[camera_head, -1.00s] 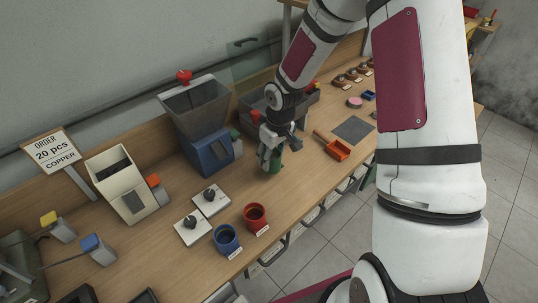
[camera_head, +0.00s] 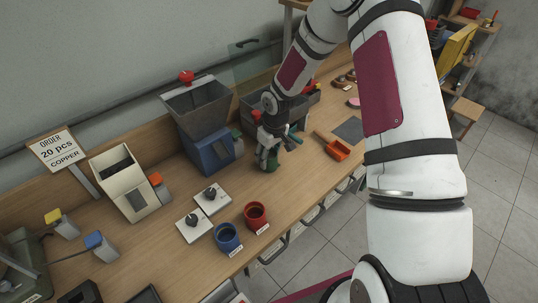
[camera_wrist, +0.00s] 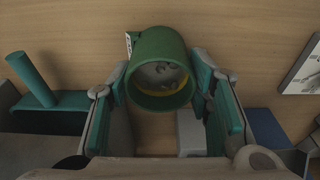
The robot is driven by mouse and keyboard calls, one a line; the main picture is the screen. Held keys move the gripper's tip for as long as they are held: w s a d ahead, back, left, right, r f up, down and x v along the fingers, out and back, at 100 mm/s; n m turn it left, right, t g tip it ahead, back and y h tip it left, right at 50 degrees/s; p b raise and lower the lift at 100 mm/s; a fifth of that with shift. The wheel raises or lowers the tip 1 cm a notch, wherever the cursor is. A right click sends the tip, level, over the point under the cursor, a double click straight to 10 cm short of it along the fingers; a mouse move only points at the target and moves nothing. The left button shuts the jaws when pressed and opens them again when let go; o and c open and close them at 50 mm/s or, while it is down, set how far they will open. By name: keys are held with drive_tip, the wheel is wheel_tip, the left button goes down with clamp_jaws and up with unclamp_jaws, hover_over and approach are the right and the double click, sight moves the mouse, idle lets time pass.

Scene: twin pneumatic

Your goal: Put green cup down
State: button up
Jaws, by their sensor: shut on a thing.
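The green cup (camera_wrist: 158,48) is between the two teal-padded fingers of my gripper (camera_wrist: 162,92) in the wrist view. The gripper is shut on it. The cup's open mouth faces the camera, and grey and yellowish contents show inside. A small white label shows at its upper left side. In the head view the green cup (camera_head: 270,164) is small and partly hidden under my gripper (camera_head: 269,152), over the wooden workbench (camera_head: 290,195). I cannot tell whether its base touches the wood.
The blue-based hopper machine (camera_head: 208,150) stands left of my gripper. An orange scoop (camera_head: 338,149) and grey mat (camera_head: 349,130) lie to the right. Red cup (camera_head: 255,215), blue cup (camera_head: 227,238) and two white knob plates (camera_head: 194,225) are nearer the front. Bare wood lies in front of my gripper.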

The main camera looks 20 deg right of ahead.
drive_tip(key=o, duration=1.3)
drive_tip(key=shift+f, duration=0.1)
drive_tip(key=shift+o, duration=0.2)
